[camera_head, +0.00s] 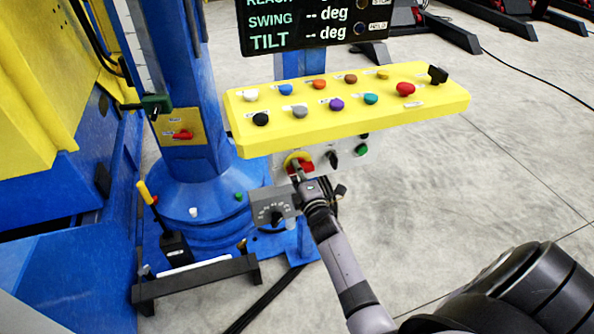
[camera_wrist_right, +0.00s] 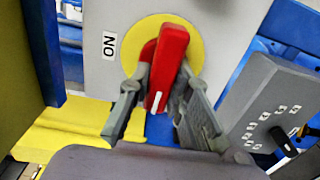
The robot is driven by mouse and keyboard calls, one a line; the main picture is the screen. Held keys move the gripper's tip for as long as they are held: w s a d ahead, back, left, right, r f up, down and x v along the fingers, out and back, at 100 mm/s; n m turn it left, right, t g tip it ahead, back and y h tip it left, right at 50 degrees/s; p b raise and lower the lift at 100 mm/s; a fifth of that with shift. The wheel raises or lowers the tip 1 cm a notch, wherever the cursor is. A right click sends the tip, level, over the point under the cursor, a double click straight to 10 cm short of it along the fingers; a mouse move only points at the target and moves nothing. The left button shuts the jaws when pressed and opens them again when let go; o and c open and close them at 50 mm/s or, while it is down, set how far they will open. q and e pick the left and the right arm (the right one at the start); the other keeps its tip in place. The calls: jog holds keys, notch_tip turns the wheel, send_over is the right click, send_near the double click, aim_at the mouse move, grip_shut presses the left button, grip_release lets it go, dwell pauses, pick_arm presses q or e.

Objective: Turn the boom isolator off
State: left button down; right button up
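A red rotary handle (camera_wrist_right: 167,68) with a white mark at its lower end sits on a yellow disc (camera_wrist_right: 192,28) on a grey panel. An "ON" label (camera_wrist_right: 109,46) is left of the disc in the wrist view. In the head view this red and yellow switch (camera_head: 299,158) is under the yellow console, partly hidden by my right gripper (camera_head: 299,173). In the wrist view my right gripper (camera_wrist_right: 162,88) has a finger on each side of the handle, with the tips close against it, and looks shut on it. My left gripper is not in view.
The yellow console (camera_head: 345,112) with several coloured knobs overhangs the switch. A black selector (camera_head: 333,157) and green button (camera_head: 361,150) are beside it. A grey dial box (camera_head: 273,206) stands close to my gripper.

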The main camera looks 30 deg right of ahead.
jog(key=o, duration=0.4)
jog(key=shift+o, duration=0.2)
jog(key=v, duration=1.2)
jog(key=shift+f, duration=0.1)
jog(key=s+a+f+m+g+y+p, duration=0.1)
jog(key=s+a+f+m+g+y, duration=0.25)
jog(key=f, duration=1.05)
jog(key=s+a+f+m+g, duration=0.35)
jog(key=s+a+f, duration=0.3)
jog(key=f, duration=0.75)
jog(key=s+f+m+g, duration=0.2)
jog(key=s+f, duration=0.3)
jog(key=s, duration=0.5)
jog(key=s+f+m+g, duration=0.2)
jog(key=s+f+g, duration=0.2)
jog(key=s, duration=0.7)
jog(key=s+f+m+g+p, duration=0.1)
jog(key=s+f+m+g, duration=0.1)
jog(key=s+f, duration=0.5)
jog(key=s+g+y, duration=0.1)
jog(key=s, duration=0.3)
